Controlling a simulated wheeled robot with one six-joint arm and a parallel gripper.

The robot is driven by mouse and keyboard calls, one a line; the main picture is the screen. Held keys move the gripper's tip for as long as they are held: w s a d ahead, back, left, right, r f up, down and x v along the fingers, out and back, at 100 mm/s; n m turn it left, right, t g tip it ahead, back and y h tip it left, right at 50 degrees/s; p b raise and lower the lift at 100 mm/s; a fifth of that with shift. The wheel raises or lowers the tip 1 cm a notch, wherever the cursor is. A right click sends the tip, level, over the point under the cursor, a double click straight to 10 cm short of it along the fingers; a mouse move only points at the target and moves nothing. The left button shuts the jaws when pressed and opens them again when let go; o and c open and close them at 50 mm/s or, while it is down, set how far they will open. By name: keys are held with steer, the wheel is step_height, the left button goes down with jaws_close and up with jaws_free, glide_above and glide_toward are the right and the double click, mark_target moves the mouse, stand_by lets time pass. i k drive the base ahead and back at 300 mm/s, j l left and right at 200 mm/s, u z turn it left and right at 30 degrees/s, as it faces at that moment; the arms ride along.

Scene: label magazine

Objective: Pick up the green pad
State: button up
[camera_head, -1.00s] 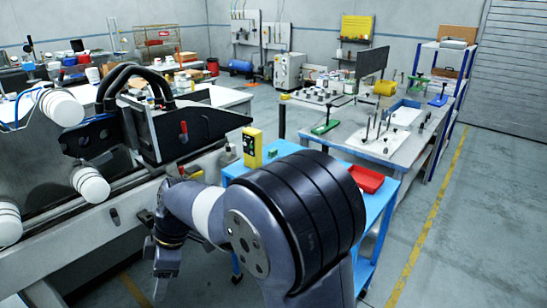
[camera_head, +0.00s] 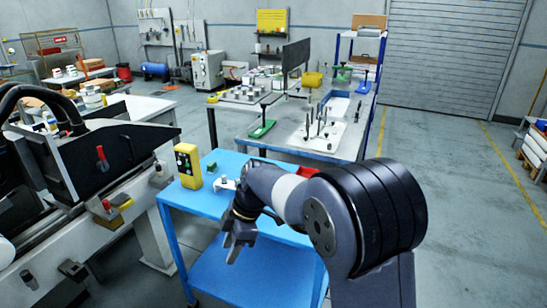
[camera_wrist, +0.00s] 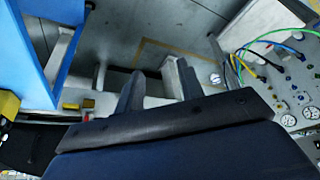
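A small green block (camera_head: 211,167), likely the green pad, lies on the blue cart top (camera_head: 205,203), just right of a yellow control box. My gripper (camera_head: 234,253) hangs in front of the cart, lower than its top and nearer to me than the block. In the wrist view my gripper (camera_wrist: 158,78) has its two fingers well apart, with nothing between them but floor and grey machine parts behind. I do not see the green block in the wrist view.
The yellow control box (camera_head: 188,166) stands upright at the cart's back left. A small white part (camera_head: 225,184) and a red tray (camera_head: 307,172), partly hidden by my arm, are on the cart. A dark machine (camera_head: 95,165) stands to the left. The cart's left front is clear.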

mark_target(212, 168)
steer(key=i+j+z, duration=0.5)
steer(key=j, duration=0.25)
steer(key=j+z, duration=0.25)
steer(key=i+j+z, duration=0.25)
steer(key=j, duration=0.35)
steer(key=j+z, duration=0.25)
steer(key=j, duration=0.15)
steer(key=i+j, duration=0.1)
steer(key=j, duration=0.95)
